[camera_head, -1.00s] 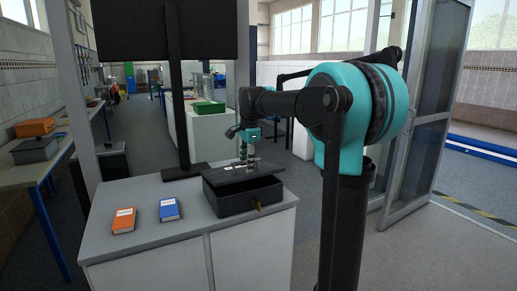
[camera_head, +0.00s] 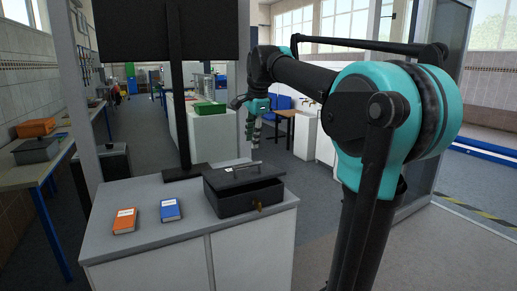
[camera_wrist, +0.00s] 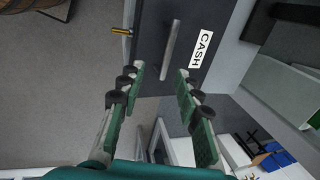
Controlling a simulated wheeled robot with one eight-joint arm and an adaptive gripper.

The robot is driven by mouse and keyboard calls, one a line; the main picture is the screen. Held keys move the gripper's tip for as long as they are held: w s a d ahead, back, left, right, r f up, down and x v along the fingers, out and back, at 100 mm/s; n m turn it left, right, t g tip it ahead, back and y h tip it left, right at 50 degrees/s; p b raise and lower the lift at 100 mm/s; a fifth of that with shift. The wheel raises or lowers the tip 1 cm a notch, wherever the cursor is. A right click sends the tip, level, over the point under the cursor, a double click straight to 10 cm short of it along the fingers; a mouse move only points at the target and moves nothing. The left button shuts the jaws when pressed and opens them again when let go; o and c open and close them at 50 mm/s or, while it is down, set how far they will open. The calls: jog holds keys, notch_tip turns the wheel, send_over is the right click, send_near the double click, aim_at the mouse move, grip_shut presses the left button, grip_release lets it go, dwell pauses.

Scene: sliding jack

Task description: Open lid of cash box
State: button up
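The black cash box (camera_head: 240,204) stands on the grey-white cabinet, with a brass key or lock on its front. Its lid (camera_head: 226,181) lies over the top and looks slightly tilted; I cannot tell how far it is raised. A grey bar handle (camera_head: 241,168) is on the lid. In the wrist view the lid carries a white CASH label (camera_wrist: 201,48), the handle (camera_wrist: 170,48) lies between the finger lines and the brass key (camera_wrist: 122,31) is at upper left. My gripper (camera_head: 254,143) hangs above and behind the box, apart from the handle. Its fingers (camera_wrist: 160,74) are open and empty.
An orange book (camera_head: 125,220) and a blue book (camera_head: 170,210) lie left of the box on the cabinet top (camera_head: 150,240). A black monitor stand (camera_head: 185,172) stands behind. A workbench (camera_head: 30,172) with boxes is at far left.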

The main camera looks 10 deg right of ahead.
jog(key=shift+s+d+f+n, duration=0.45)
jog(key=shift+s+f+n, duration=0.15)
jog(key=shift+f, duration=0.25)
jog(key=shift+s+d+f+n, duration=0.5)
jog(key=shift+f+n, duration=0.2)
jog(key=shift+f, duration=0.1)
jog(key=shift+r, duration=0.1)
